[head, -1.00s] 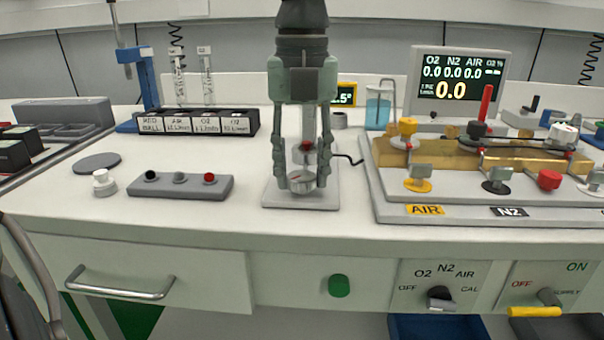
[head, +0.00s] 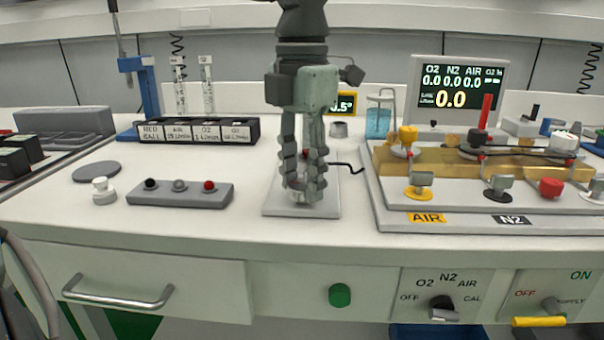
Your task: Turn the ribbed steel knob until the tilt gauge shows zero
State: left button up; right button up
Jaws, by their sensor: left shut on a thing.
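My left gripper (head: 303,196) points straight down and is shut on the ribbed steel knob (head: 296,194), low over a pale plate (head: 272,204). The fingers hide most of the knob. A small red part (head: 306,153) shows behind the fingers. My right gripper is not in view.
A grey strip with three buttons (head: 168,199) and a white knob (head: 103,196) lie left. The brass manifold (head: 440,169) stands right on a raised base. A black cable (head: 346,165) runs from the plate towards it. A short grey cylinder (head: 339,130) stands behind the plate.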

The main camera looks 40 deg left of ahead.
aim_at(302, 184)
pick_arm(q)
jog(key=shift+r+m, duration=0.1)
jog(key=shift+m, duration=2.2)
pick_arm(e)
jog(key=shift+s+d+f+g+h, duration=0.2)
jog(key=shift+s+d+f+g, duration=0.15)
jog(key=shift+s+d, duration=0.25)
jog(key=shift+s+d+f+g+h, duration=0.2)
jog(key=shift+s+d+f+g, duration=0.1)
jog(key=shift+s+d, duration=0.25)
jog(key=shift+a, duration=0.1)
pick_arm(q)
jog(key=o, duration=1.2)
jog(key=shift+c, duration=0.2)
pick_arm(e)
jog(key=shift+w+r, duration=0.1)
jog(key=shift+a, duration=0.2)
pick_arm(q)
notch_tip(302, 184, up, 12)
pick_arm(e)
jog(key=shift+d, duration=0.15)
